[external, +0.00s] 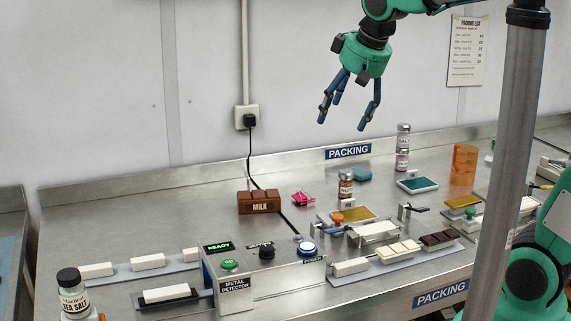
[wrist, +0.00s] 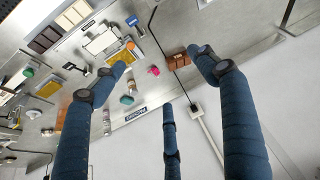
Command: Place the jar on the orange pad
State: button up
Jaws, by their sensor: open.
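Several jars are in view. A brown jar with a dark lid, labelled NUTS (external: 345,188), stands upright mid-bench, and it also shows in the wrist view (wrist: 132,86). A jar labelled SEA SALT (external: 74,302) with a black lid stands at the bottom left; an orange patch (external: 101,317) shows beside its base, mostly cut off by the frame. Two small jars (external: 403,150) stand one above the other at the back. A flat orange-yellow pad (external: 352,214) lies in front of the brown jar. My gripper (external: 343,118) is open and empty, high above the bench's back edge.
A metal detector box (external: 240,278) stands at the front with white bars on conveyors. A brown MILK block (external: 259,202), a pink clip (external: 303,198), a teal pad (external: 418,185) and an orange cup (external: 464,165) are around. A black cable crosses the bench.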

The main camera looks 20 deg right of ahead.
jog(key=s+d+f+m, duration=0.1)
jog(key=s+d+f, duration=0.1)
jog(key=s+d, duration=0.6)
jog(key=s+d+f+m+h, duration=0.1)
jog(key=s+d+f, duration=0.1)
jog(key=s+d, duration=0.7)
jog(key=shift+d+f+m+t, duration=0.35)
jog(key=shift+d+m+t, duration=0.05)
jog(key=shift+d, duration=0.6)
jog(key=shift+s, duration=0.1)
